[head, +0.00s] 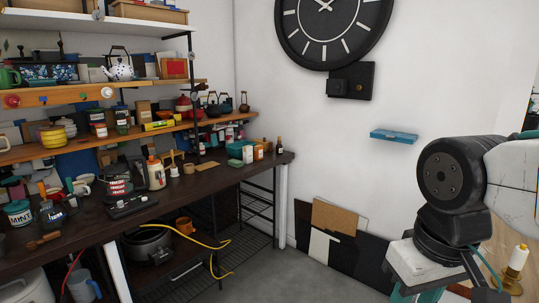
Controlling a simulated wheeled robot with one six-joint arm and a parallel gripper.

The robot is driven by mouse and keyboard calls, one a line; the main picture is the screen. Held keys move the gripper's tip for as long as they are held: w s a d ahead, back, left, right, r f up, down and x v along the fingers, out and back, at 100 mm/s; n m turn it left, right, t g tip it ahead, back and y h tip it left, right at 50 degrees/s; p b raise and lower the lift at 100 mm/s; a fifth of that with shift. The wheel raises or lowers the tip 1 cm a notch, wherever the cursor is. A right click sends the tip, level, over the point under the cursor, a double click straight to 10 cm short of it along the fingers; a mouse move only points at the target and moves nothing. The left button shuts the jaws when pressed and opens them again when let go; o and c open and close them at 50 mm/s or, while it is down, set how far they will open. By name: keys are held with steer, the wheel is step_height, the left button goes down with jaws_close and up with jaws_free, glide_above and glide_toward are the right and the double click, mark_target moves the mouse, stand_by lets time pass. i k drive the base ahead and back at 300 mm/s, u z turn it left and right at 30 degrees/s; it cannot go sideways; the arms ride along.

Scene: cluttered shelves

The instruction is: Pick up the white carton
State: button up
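A small pale box (248,154) stands on the dark workbench (150,198) towards its far right end. It looks like the white carton, but it is small in the picture and I cannot be sure. Other items stand close around it. My arm shows at the right edge as a dark joint and a pale link. My gripper is not in view, so I cannot tell its state.
Crowded shelves (60,97) with pots, tins and boxes rise above the bench. A yellow cable (212,247) hangs below it. Boards (336,217) lean on the back wall. A candle (518,257) shows at lower right. Some grey floor (300,280) is clear.

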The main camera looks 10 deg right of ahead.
mark_target(248, 150)
steer(key=i, duration=3.55)
steer(key=u, duration=0.55)
